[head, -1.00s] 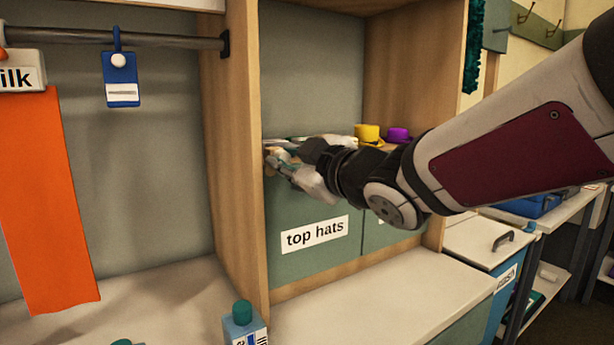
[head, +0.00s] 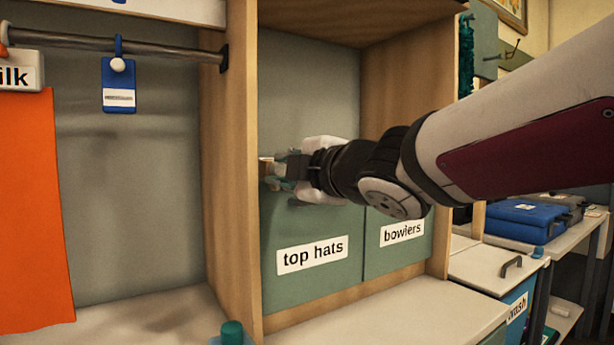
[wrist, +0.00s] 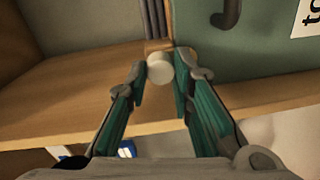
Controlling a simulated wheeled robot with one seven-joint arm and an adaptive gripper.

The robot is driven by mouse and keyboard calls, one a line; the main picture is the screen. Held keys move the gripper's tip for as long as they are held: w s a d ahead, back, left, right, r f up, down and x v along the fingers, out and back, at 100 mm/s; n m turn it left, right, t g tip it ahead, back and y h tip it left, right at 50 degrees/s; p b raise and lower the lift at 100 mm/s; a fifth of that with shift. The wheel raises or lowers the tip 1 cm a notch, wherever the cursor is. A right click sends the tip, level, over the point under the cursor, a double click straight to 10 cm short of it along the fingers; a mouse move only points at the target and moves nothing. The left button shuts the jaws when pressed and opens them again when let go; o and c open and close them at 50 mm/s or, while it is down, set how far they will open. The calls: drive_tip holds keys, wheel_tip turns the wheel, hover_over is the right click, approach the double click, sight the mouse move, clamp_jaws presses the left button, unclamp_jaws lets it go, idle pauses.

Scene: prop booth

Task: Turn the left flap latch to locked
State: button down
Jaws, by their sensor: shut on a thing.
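The left flap (head: 310,225) is the green panel labelled "top hats", upright in the wooden cubby. My gripper (head: 272,172) is at its upper left corner, beside the wooden upright. In the wrist view my gripper (wrist: 161,80) has its teal-padded fingers on either side of a pale round knob (wrist: 160,68), shut on it. I take this knob to be the flap latch. It sits by a small wooden block at the flap's edge. In the head view my fingers mostly hide it, and its locked or unlocked position cannot be told.
A second flap labelled "bowlers" (head: 400,245) is right of the left flap. A wooden upright (head: 230,170) stands close left of my gripper. A blue tag (head: 119,84) hangs from a rail. A pale counter (head: 390,307) lies below. A blue case (head: 525,218) is at right.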

idle(0.4)
drive_tip(key=c, duration=1.4)
unclamp_jaws()
drive_tip(key=v, duration=1.2)
